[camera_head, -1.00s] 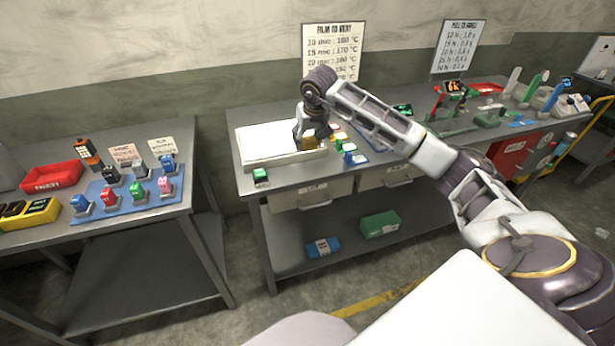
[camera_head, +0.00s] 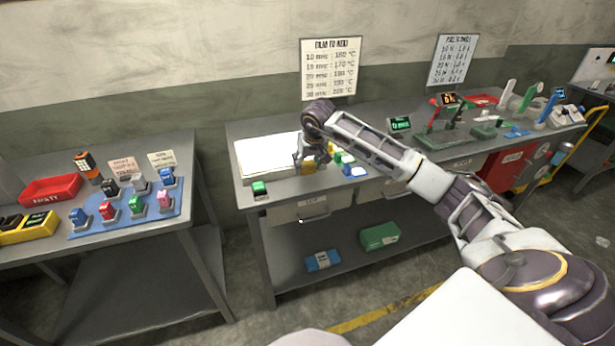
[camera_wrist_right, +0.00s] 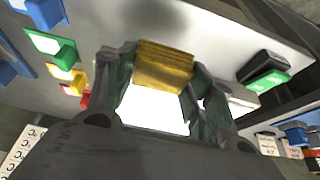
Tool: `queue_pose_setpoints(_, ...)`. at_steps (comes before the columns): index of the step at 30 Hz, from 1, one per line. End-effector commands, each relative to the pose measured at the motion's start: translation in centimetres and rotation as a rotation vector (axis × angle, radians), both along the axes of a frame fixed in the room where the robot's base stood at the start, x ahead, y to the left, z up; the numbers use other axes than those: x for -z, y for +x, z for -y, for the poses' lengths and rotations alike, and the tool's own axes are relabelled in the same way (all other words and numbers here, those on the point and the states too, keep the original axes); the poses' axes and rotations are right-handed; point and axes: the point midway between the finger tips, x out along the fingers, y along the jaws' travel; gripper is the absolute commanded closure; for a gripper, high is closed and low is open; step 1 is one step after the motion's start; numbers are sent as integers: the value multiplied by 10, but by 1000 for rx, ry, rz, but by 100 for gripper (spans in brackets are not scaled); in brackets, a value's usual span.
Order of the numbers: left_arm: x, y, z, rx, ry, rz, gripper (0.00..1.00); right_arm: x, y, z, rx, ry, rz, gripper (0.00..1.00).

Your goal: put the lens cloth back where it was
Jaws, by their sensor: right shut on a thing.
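My right gripper (camera_head: 308,165) is at the right end of the white light panel (camera_head: 262,153) on the middle bench. It is shut on a small yellow block-like piece (camera_wrist_right: 164,66), which looks like a folded cloth; I cannot tell for sure that it is the lens cloth. In the head view the yellow piece (camera_head: 308,169) shows just below the fingers. I cannot tell whether it touches the bench. My left gripper is out of view.
Small coloured blocks (camera_head: 344,158) stand close right of the gripper. A green-topped black item (camera_head: 259,188) sits at the bench's front left. The left bench has a blue mat (camera_head: 120,220) with several items and a red tray (camera_head: 50,189). Drawers (camera_head: 300,209) are below.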

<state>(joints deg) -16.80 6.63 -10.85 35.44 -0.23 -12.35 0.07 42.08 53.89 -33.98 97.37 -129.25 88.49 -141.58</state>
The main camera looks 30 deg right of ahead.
Motion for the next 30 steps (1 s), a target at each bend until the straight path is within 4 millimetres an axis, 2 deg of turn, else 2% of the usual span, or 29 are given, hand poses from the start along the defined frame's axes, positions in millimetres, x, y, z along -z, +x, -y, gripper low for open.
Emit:
queue_pose_setpoints(6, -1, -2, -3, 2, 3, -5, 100, 17, 0, -1, -1, 2, 0, 69)
queue_pose_setpoints(20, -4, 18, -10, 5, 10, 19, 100, 21, 0, 0, -1, 1, 0, 69)
queue_pose_setpoints(30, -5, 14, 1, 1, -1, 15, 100, 50, 0, -1, -1, 1, -1, 69)
